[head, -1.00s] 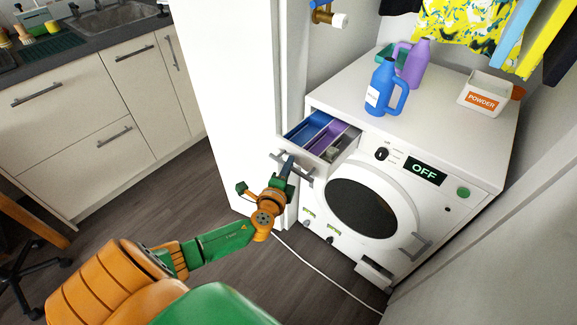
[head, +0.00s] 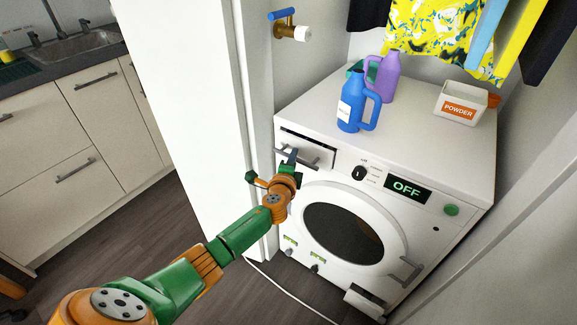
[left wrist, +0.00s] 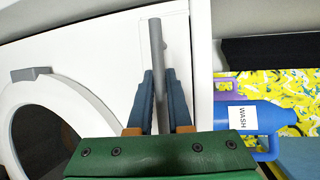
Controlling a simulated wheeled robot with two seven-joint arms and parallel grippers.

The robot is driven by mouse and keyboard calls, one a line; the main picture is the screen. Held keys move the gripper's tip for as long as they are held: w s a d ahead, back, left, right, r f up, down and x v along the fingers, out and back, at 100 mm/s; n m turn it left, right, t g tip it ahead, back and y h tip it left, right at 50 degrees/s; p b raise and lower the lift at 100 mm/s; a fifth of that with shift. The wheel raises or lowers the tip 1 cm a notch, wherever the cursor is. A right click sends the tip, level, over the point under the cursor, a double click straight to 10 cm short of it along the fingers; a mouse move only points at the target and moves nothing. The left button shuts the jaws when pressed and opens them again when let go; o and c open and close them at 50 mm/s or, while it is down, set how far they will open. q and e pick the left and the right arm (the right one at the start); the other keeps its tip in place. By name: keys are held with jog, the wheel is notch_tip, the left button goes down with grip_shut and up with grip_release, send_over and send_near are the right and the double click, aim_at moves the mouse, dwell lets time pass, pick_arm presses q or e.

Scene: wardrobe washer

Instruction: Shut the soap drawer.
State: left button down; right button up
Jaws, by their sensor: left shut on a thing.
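The soap drawer (head: 318,158) is at the top left of the white washing machine's front. It sits nearly flush, with a thin dark strip along its top edge, and its inside is hidden. Its grey bar handle (head: 305,158) also shows upright in the left wrist view (left wrist: 155,45). My left gripper (head: 291,156) is at the handle, and in the left wrist view its blue fingers (left wrist: 160,92) are on either side of the bar, shut on it. My right gripper is in neither view.
A blue wash bottle (head: 352,100), a purple bottle (head: 384,80) and a powder box (head: 460,104) stand on the washer top (head: 420,145). The round door (head: 348,232) is below right of the drawer. A white wall panel (head: 200,110) stands close on the left.

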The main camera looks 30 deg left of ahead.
pick_arm(q)
jog(key=shift+w+f, duration=0.1)
jog(key=shift+w, duration=0.15)
jog(key=c, duration=0.8)
grip_release()
jog(key=shift+s, duration=0.1)
jog(key=shift+c, duration=0.2)
jog(key=shift+s+d, duration=0.1)
jog(key=shift+s, duration=0.1)
jog(key=p+v, duration=0.2)
jog(key=v, duration=0.4)
jog(key=shift+s, duration=0.35)
jog(key=shift+d, duration=0.15)
